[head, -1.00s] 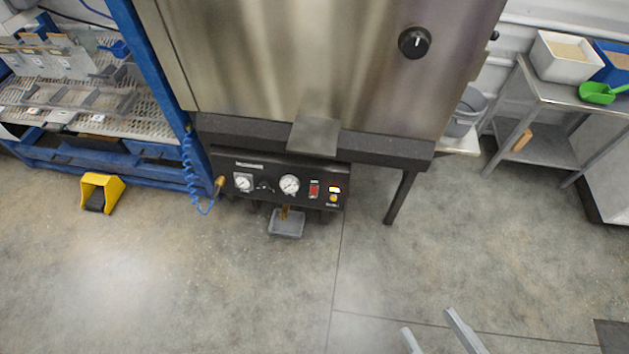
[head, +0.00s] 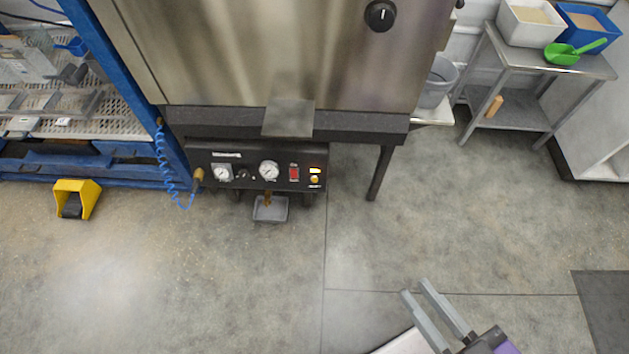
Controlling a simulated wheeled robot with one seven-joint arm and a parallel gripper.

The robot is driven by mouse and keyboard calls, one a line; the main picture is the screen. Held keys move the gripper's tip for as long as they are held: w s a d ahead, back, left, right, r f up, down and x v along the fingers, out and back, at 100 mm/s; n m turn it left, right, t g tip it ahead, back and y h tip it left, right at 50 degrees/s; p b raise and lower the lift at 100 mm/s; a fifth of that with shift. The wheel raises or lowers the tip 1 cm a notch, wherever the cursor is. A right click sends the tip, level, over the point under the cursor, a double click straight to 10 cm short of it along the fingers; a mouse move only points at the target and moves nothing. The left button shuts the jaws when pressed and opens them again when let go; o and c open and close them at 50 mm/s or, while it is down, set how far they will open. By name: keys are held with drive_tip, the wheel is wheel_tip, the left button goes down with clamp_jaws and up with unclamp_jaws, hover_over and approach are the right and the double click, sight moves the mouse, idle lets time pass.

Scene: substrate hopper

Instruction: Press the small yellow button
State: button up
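The small yellow button (head: 314,180) is at the right end of the black control panel (head: 258,183), low on the front of the steel hopper (head: 240,50). A lit yellow-white indicator (head: 315,170) is just above it, and a red switch (head: 294,173) is to its left. My gripper (head: 414,287) is at the lower right over the floor, well apart from the panel. Its two grey fingers are spread with a gap between them, and nothing shows in the gap.
A grey tray (head: 270,209) hangs below the panel. A hopper leg (head: 379,174) stands right of it. A yellow foot pedal (head: 88,188) and a coiled blue hose (head: 164,165) are at left. A steel table (head: 553,68) is at right. The floor before the panel is clear.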

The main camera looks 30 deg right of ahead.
clamp_jaws()
idle(1.4)
